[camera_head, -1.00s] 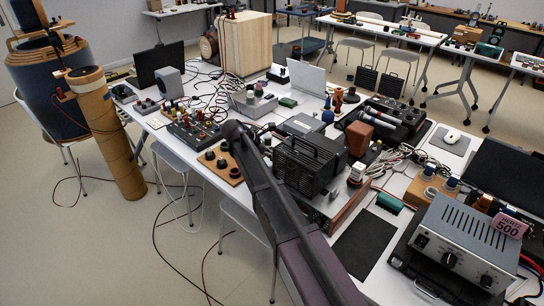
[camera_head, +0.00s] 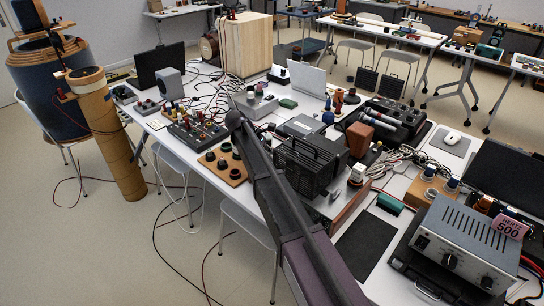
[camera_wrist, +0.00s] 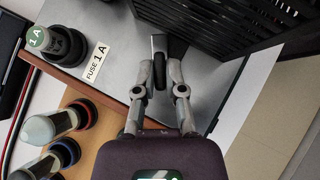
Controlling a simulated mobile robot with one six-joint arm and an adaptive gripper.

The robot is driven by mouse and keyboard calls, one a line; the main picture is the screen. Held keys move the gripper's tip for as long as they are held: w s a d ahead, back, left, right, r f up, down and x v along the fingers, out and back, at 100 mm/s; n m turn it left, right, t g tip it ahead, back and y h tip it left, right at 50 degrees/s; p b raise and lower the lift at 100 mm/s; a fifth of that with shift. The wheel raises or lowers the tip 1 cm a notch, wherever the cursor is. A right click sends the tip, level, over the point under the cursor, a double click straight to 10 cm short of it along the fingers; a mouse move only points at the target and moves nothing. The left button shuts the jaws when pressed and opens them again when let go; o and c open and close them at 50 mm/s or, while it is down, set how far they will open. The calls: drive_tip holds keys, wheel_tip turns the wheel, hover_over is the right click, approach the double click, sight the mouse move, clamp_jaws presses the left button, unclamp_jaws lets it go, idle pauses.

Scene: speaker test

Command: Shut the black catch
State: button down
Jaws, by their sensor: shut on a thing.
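In the wrist view, the black catch (camera_wrist: 160,71) is a small dark lever standing in front of a grey metal piece (camera_wrist: 159,45). My gripper (camera_wrist: 160,68) has one fingertip on each side of it and is shut on it. The catch sits beside a bare grey metal face (camera_wrist: 205,82), below a black ribbed box (camera_wrist: 225,22). I cannot tell from this angle how far over the catch is. In the head view, my arm crosses the bench, and the gripper and catch cannot be made out.
Left of my gripper are a fuse holder (camera_wrist: 61,46) marked 1 A and a wooden board (camera_wrist: 92,97) with several terminals. In the head view, the ribbed box (camera_head: 309,166) stands on the crowded white bench. A grey power unit (camera_head: 468,240) stands at the right.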

drive_tip(key=c, duration=0.7)
unclamp_jaws()
drive_tip(key=shift+s+n+t, duration=0.1)
drive_tip(key=shift+n+t, duration=0.2)
